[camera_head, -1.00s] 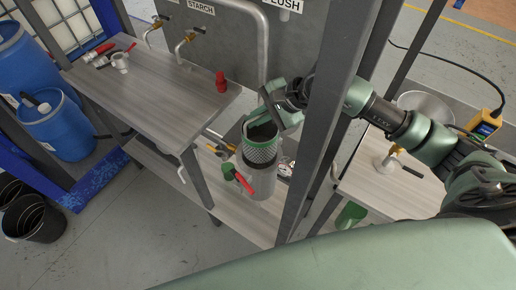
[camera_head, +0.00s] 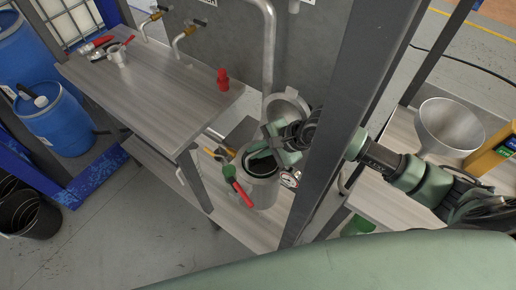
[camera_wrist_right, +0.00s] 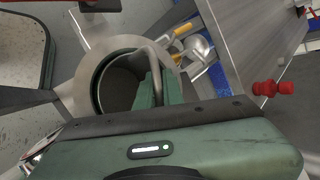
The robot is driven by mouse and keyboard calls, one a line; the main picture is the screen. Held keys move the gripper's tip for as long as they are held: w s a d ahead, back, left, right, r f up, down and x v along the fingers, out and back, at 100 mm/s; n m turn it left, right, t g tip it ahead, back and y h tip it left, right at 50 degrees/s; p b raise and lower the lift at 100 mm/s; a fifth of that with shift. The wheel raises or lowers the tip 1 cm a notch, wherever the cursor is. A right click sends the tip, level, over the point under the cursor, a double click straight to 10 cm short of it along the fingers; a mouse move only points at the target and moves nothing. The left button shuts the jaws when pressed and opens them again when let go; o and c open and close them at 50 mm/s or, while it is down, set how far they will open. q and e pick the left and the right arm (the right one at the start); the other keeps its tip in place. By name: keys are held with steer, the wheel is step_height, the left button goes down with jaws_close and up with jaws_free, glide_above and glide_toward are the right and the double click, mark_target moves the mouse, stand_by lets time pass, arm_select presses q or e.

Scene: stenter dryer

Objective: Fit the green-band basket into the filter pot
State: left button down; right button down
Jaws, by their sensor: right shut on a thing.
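The filter pot (camera_head: 262,193) is a grey metal cylinder on the lower shelf, with its top open. The basket (camera_head: 262,164) is down inside the pot mouth; only its dark upper part shows, and its green band is mostly hidden. My right gripper (camera_head: 266,152) is at the pot mouth, shut on the basket. In the right wrist view the pot rim (camera_wrist_right: 77,88) surrounds the dark basket interior (camera_wrist_right: 122,84), and a curved metal handle (camera_wrist_right: 158,62) runs to my green fingers (camera_wrist_right: 153,92). I cannot tell whether the basket is fully seated. My left gripper is not in view.
A round grey lid (camera_head: 287,106) stands open behind the pot. A red-levered green valve (camera_head: 236,182) is at its front left. A grey upright post (camera_head: 335,125) stands close on the right. A bench (camera_head: 150,95) is at left; a metal funnel (camera_head: 447,125) is at right.

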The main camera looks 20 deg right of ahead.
steer(key=c, duration=1.5)
jaws_free()
steer(key=shift+s+r, duration=0.1)
steer(key=shift+c, duration=0.2)
steer(key=shift+s+a+r, duration=0.1)
steer(key=shift+s, duration=0.05)
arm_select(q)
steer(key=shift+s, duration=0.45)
